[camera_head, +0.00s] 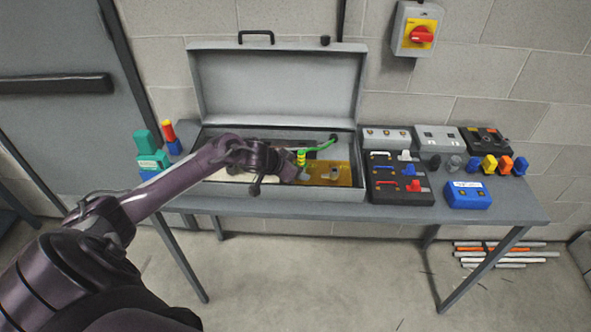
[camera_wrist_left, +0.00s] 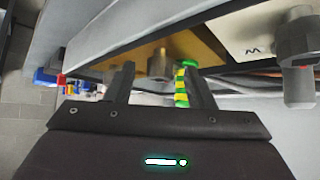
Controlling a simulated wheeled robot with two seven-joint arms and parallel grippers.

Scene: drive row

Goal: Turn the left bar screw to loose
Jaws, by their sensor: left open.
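The brass bar (camera_head: 345,174) lies inside the open grey case, at its right. It also shows in the wrist view (camera_wrist_left: 206,48). A round brass screw head (camera_wrist_left: 160,64) stands on the bar in the wrist view, between the fingertips of my left gripper (camera_wrist_left: 158,72). The fingers are open, one on each side; I cannot tell whether either touches it. In the head view my left gripper (camera_head: 289,172) is over the bar's left end and hides what is there. A yellow-green striped cable (camera_wrist_left: 181,88) is beside the right finger. My right gripper is not in view.
The case's lid (camera_head: 278,88) stands open behind. A green wire (camera_head: 322,146) runs inside the case. A grey knob-like part (camera_wrist_left: 297,40) shows at right in the wrist view. A black panel with coloured handles (camera_head: 400,184) and a blue box (camera_head: 467,195) stand right of the case.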

